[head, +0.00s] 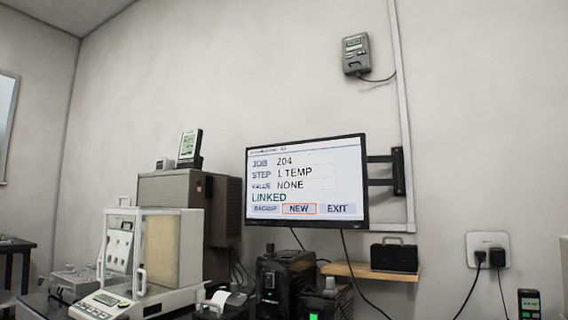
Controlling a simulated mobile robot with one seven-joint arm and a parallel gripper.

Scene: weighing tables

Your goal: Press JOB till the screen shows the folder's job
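The wall screen (306,182) is lit and reads JOB 204, STEP 1 TEMP, VALUE NONE, with LINKED in green below. Its bottom row has a left label too blurred to read surely, then NEW with an orange outline, then EXIT. I see no folder in this view. I cannot make out a separate JOB key. My gripper is not in view.
A balance (101,305) with a glass draft shield stands at the lower left. Dark devices (286,283) with green lights stand below the screen. A wooden shelf (348,270) holds a black box (394,256). A wall socket (487,249) with cables is at right.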

